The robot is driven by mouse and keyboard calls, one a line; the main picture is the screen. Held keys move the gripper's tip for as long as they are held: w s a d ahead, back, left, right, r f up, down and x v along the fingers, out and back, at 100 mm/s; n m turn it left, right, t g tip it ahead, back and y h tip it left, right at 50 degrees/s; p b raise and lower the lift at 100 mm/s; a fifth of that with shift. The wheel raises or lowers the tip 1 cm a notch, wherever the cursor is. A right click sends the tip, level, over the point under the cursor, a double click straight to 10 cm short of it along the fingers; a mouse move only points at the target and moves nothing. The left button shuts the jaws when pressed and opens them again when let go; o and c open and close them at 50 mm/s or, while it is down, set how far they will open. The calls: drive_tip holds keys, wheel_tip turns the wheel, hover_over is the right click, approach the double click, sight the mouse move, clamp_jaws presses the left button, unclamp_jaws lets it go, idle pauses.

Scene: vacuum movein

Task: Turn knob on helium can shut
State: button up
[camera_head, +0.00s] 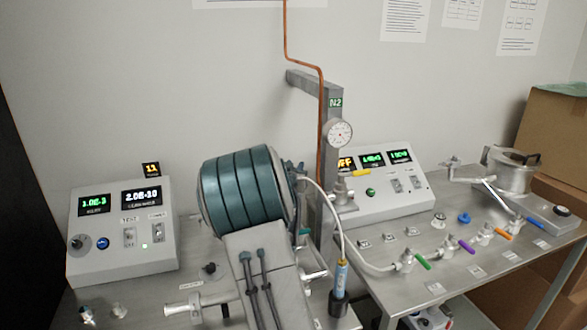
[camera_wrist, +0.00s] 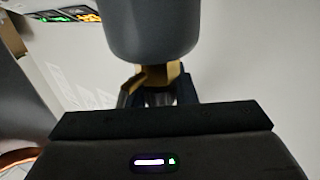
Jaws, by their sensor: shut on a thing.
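In the head view a small blue cylinder (camera_head: 341,275) with a dark lower end (camera_head: 339,303) and a thin white tube at its top looks like the helium can. In the wrist view my gripper (camera_wrist: 157,80) is shut on a small brass-coloured piece (camera_wrist: 155,73), which looks like the knob. This piece sits right against the end of a dark grey cylinder (camera_wrist: 150,32). I cannot tell for sure whether that cylinder is the can. In the head view I cannot make out my fingertips, and a large teal banded body covers the middle.
Valves with coloured handles (camera_head: 466,245) line the table. A copper pipe (camera_head: 286,30), a post with a gauge (camera_head: 340,133) and a cardboard box (camera_head: 555,135) stand nearby.

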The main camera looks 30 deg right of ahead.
drive_tip(key=shift+f+t+b, duration=0.2)
drive_tip(key=shift+t+b, duration=0.1)
drive_tip(key=shift+b, duration=0.65)
drive_tip(key=shift+n+y+b, duration=0.4)
drive_tip(key=shift+b, duration=0.2)
drive_tip(key=shift+w+n+t+y+b, duration=0.1)
drive_tip(key=shift+n+t+y+b, duration=0.3)
drive_tip(key=shift+b, duration=0.6)
drive_tip(key=n+t+y+b, duration=0.1)
drive_tip(key=y+b, duration=0.1)
drive_tip(key=b, duration=0.3)
drive_tip(key=shift+a+t, duration=0.15)
drive_tip(key=shift+t, duration=0.15)
drive_tip(key=shift+w+a+r+n+t+y+b, duration=0.15)
drive_tip(key=shift+n+t+y+b, duration=0.3)
drive_tip(key=shift+b, duration=0.45)
drive_tip(key=shift+r+n+t+y+b, duration=0.15)
drive_tip(key=shift+n+t+y+b, duration=0.1)
drive_tip(key=shift+n+y+b, duration=0.5)
drive_tip(key=o, duration=1)
drive_tip(key=shift+f+m, duration=0.1)
drive_tip(key=shift+m, duration=0.2)
